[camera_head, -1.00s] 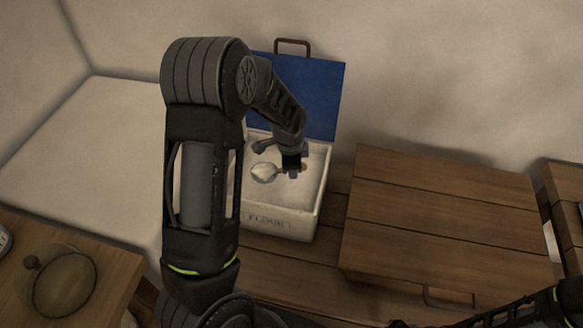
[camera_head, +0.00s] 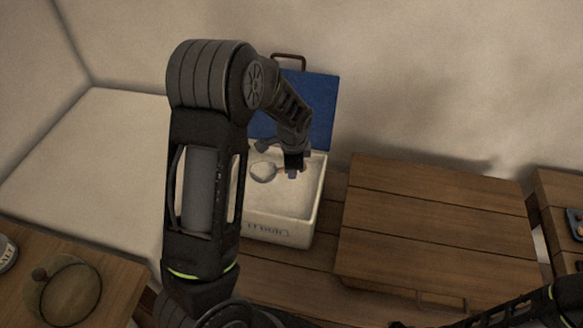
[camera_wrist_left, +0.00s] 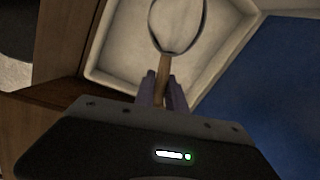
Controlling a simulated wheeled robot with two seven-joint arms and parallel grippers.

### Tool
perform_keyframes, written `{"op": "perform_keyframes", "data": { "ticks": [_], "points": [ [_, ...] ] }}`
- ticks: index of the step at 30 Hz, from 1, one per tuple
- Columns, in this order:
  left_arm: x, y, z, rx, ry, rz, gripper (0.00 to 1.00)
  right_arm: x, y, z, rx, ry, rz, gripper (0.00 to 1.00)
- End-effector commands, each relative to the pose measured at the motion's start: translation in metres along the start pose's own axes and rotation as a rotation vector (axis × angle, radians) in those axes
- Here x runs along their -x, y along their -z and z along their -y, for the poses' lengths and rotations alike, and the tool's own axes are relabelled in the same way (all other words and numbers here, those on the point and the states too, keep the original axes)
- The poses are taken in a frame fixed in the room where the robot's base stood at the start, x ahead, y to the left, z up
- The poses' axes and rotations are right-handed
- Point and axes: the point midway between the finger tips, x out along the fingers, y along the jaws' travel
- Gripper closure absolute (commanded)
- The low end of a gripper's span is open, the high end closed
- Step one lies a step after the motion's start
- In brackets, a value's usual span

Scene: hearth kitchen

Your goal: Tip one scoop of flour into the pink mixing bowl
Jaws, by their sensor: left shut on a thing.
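My left gripper (camera_head: 294,167) is shut on the handle of a scoop (camera_head: 263,172), over the open flour bin (camera_head: 276,232). The bin is a white box with lettering on its front, and its blue lid (camera_head: 322,105) stands open at the back. In the left wrist view the gripper fingers (camera_wrist_left: 162,92) close around the scoop's wooden handle (camera_wrist_left: 163,68). The round scoop head (camera_wrist_left: 176,25) has a dark rim and looks pale inside, against the pale bin (camera_wrist_left: 101,75). I cannot tell how much flour it holds.
A wooden box-like block with plank top (camera_head: 432,220) stands right of the bin. A round glass lid with a knob (camera_head: 72,296) lies on the wooden surface at lower left, near a can (camera_head: 6,254) at the edge. A pale wall runs behind the bin.

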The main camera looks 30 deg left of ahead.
Motion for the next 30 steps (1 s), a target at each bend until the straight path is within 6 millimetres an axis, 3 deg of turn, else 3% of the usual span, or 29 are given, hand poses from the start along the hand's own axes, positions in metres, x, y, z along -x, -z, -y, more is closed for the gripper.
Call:
{"op": "perform_keyframes", "data": {
  "ticks": [8, 14, 24, 30],
  "points": [
    [0.001, 0.001, 0.000, 0.005, 0.000, 0.000, 1.00, 0.000, 0.000, 0.000, 0.000, 0.000, 0.000, 0.64],
    [0.011, 0.021, -0.003, 0.116, -0.013, 0.014, 1.00, -0.004, 0.000, -0.001, 0.001, 0.001, -0.001, 0.64],
    [0.075, 0.098, -0.032, 0.650, -0.027, 0.121, 1.00, -0.019, 0.002, -0.004, 0.004, 0.006, -0.006, 0.64],
    [0.106, 0.122, -0.050, 0.880, -0.005, 0.172, 1.00, -0.023, 0.002, -0.005, 0.005, 0.008, -0.008, 0.64]
  ]
}}
